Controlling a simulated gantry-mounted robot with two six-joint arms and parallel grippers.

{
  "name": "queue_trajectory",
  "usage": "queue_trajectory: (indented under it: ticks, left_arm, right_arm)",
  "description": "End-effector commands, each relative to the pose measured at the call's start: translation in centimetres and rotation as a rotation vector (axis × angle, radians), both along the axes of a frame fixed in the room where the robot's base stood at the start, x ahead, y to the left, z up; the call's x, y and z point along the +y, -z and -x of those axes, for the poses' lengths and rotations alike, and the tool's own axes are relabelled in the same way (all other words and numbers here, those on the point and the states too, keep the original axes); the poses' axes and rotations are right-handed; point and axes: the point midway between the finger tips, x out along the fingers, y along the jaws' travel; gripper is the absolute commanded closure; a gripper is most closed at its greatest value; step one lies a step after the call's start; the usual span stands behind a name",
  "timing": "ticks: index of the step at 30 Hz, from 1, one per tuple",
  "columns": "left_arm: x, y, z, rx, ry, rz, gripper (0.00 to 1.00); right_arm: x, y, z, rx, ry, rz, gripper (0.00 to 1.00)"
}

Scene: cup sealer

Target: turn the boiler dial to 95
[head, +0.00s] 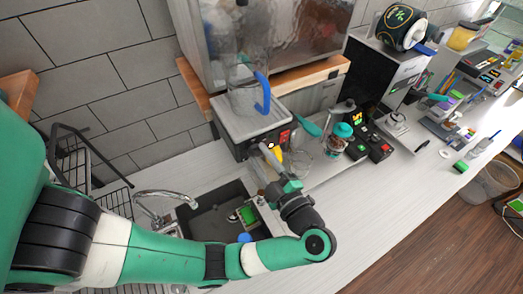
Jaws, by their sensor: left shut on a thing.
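A grey box-shaped appliance with a black front (246,146), which looks like the boiler, stands on the counter behind the sink. A small red display (284,136) glows at the right of its front. My left gripper (266,152) reaches up to this front and is shut at its lower middle, left of the display. What it grips looks like the dial, but the jaws hide most of it. A small yellow part (276,154) shows beside the jaws. The display's number is too small to read. My right gripper is not in view.
A clear jug with a blue handle (263,92) stands on the appliance. A clear glass vessel (299,163), a teal-lidded jar (339,138) and black boxes (378,147) stand to the right.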

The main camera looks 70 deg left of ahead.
Motion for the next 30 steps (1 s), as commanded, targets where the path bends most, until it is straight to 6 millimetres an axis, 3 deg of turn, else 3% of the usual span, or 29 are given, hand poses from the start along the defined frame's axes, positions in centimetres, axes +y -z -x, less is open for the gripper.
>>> queue_trajectory:
  ticks: [4, 18, 30]
  left_arm:
    - [-0.03, -0.19, 0.04, 0.134, 0.001, 0.023, 1.0]
    - [-0.05, 0.13, 0.18, 0.565, 0.0, 0.103, 1.0]
    - [-0.07, 0.15, 0.27, 0.82, 0.001, 0.151, 1.0]
  right_arm:
    - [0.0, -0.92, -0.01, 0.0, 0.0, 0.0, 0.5]
    - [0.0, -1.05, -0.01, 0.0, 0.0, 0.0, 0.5]
    - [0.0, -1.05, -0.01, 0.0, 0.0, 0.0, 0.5]
